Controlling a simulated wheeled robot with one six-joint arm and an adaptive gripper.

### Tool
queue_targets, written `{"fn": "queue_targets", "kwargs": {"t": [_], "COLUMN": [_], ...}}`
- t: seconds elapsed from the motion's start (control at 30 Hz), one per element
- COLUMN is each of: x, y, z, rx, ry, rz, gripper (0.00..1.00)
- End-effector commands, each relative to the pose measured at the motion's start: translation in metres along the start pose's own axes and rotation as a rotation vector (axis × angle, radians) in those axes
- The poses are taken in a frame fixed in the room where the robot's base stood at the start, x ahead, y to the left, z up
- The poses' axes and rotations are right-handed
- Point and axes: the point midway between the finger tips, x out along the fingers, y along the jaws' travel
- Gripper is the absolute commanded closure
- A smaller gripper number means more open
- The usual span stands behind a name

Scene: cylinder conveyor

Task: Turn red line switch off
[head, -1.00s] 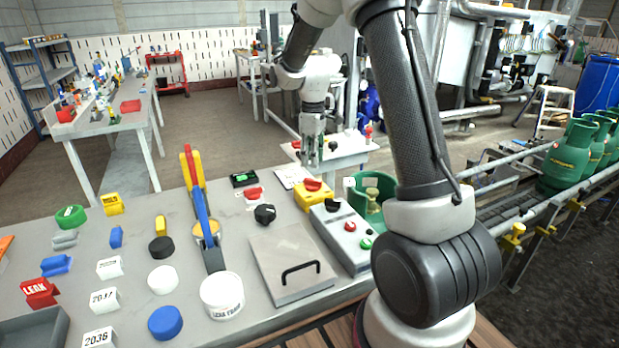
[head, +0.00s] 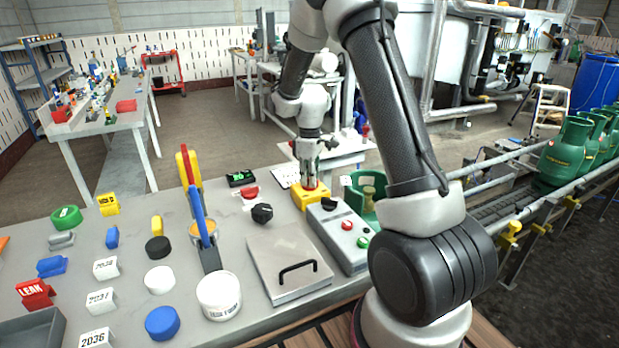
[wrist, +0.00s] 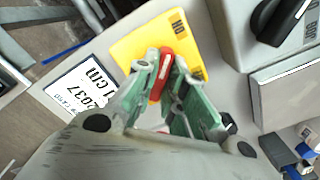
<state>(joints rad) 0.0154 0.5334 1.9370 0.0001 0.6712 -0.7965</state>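The yellow switch box (head: 318,200) stands on the grey table, left of the tank's conveyor side and behind the grey control box. It also shows in the wrist view (wrist: 134,50). Its red knob (wrist: 156,92) is an elongated handle lying between my gripper's fingers. My gripper (wrist: 165,62) points down over the switch, with one green fingertip on each side of the knob. In the head view my gripper (head: 308,178) covers most of the knob. The fingertips are very close to the knob's sides; whether they press on it cannot be told.
The grey control box (head: 343,235) with a black knob and red and green buttons stands just right of the switch. A black knob (head: 262,213) and a handled metal lid (head: 290,268) are nearby. A white printed card (wrist: 82,88) lies beside the switch.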

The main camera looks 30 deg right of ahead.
Motion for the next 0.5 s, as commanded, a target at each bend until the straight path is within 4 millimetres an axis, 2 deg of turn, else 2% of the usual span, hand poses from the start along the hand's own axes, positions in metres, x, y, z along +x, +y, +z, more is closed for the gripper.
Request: {"fn": "queue_targets", "kwargs": {"t": [0.5], "x": [-0.0004], "y": [0.0002], "z": [-0.0001], "rx": [0.07], "ry": [0.0], "rz": [0.0], "gripper": [1.0]}}
